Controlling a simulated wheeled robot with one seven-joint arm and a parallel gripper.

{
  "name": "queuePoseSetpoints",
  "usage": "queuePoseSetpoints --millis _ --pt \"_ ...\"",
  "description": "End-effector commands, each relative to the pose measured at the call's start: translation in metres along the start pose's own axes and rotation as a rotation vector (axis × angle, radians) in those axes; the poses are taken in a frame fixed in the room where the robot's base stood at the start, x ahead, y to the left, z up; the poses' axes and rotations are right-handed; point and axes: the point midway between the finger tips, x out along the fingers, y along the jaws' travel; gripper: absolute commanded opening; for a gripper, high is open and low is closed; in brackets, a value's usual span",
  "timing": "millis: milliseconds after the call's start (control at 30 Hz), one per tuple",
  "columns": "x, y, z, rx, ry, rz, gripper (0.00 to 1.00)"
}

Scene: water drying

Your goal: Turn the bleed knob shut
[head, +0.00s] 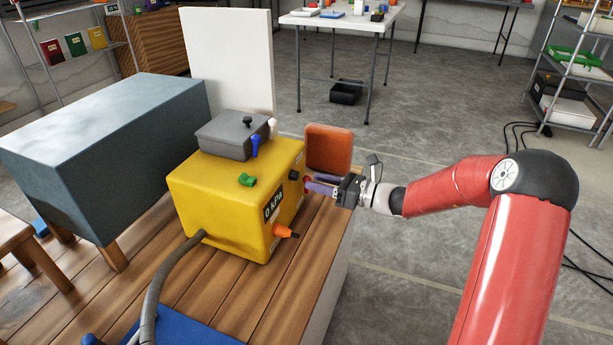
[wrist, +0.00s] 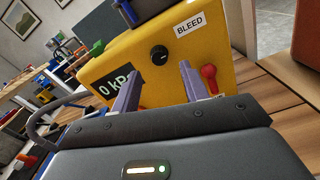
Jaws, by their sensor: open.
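The yellow pump box (head: 225,200) stands on the wooden bench, and its display reads 0 kPa. The round black bleed knob (wrist: 159,55) is on its face beside a white BLEED label (wrist: 187,25). It also shows in the head view (head: 293,175). A small pale mark shows on the knob; its exact setting is too small to tell. My gripper (wrist: 157,83) is open and empty, its two purple-grey fingers pointing at the face, with the knob just beyond the gap between the tips. In the head view my gripper (head: 309,185) is close to the box's right side, apart from the knob.
A red-handled control (wrist: 209,75) sits right of my fingers on the same face. An orange knob (head: 285,231) sticks out low on the box. A grey lidded case (head: 230,137) rests on top. An orange-brown block (head: 329,147) stands behind my gripper. A hose (head: 170,275) lies in front.

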Motion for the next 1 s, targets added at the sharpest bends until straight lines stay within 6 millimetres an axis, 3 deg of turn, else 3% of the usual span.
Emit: queuePoseSetpoints --millis 233,600,933,1000 --pt "0.035 0.000 0.000 -0.001 0.001 0.001 0.45" --pt "0.042 0.000 0.000 -0.002 0.002 0.000 0.45" --pt "0.042 0.000 0.000 -0.002 0.002 0.000 0.03" --pt "0.042 0.000 -0.001 -0.002 0.002 0.000 0.00"
